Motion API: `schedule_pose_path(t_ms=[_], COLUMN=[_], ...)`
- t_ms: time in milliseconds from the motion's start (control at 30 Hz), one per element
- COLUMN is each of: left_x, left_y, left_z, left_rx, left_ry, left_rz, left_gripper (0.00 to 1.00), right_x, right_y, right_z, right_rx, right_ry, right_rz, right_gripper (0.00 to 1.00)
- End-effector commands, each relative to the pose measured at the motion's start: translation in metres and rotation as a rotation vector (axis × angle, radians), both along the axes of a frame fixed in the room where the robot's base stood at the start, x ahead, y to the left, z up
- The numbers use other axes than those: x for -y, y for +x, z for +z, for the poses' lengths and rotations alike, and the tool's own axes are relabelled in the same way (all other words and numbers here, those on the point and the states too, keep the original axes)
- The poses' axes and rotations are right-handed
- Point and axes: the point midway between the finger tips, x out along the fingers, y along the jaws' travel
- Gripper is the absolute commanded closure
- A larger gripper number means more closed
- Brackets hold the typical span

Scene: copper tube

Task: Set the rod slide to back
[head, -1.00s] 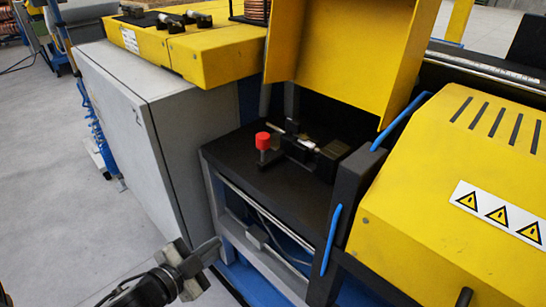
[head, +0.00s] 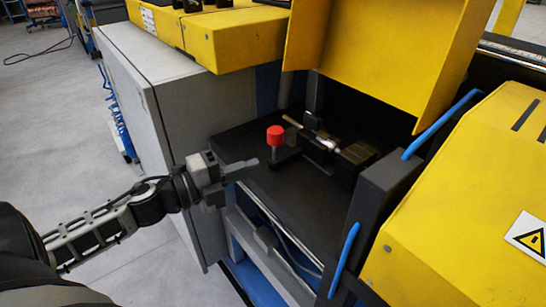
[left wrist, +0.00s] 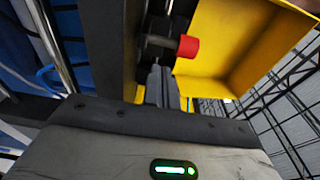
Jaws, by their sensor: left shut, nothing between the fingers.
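The rod slide carries a red knob (head: 275,135) on a dark block, on the black machine shelf (head: 260,190) under the raised yellow cover. A thin rod with a silver part (head: 320,141) lies just behind and to the right of the knob. My left gripper (head: 252,167) is shut and empty, just left of and a little nearer than the knob, apart from it in the head view. In the left wrist view the red knob (left wrist: 188,47) is just beyond and right of the shut fingertips (left wrist: 161,72). My right gripper is not in view.
The yellow cover (head: 390,60) stands over the back of the shelf. A grey cabinet (head: 170,110) is to the left. A dark post with blue edging (head: 372,215) and a yellow housing (head: 470,220) bound the right side. The shelf front is clear.

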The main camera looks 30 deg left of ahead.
Motion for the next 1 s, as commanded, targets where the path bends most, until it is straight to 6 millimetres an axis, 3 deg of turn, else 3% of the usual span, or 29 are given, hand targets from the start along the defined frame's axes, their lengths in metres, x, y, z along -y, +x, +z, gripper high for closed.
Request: schedule_pose_path(t_ms=[200, 400, 867, 1000], left_x=[0.016, 0.025, 0.028, 0.014], left_y=[0.033, 0.05, 0.055, 0.061], left_z=[0.003, 0.001, 0.0, -0.001], left_rx=[0.004, 0.001, -0.001, -0.001], left_ry=[0.0, 0.0, 0.0, 0.004], left_rz=[0.0, 0.002, 0.002, 0.005], left_gripper=[1.0, 1.0, 1.0, 1.0], right_x=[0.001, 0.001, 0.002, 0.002], right_y=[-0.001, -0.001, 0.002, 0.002], right_z=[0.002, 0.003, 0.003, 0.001], right_rx=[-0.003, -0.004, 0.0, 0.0], right_ry=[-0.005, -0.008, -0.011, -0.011], right_rz=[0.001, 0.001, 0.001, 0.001], right_gripper=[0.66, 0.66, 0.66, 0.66])
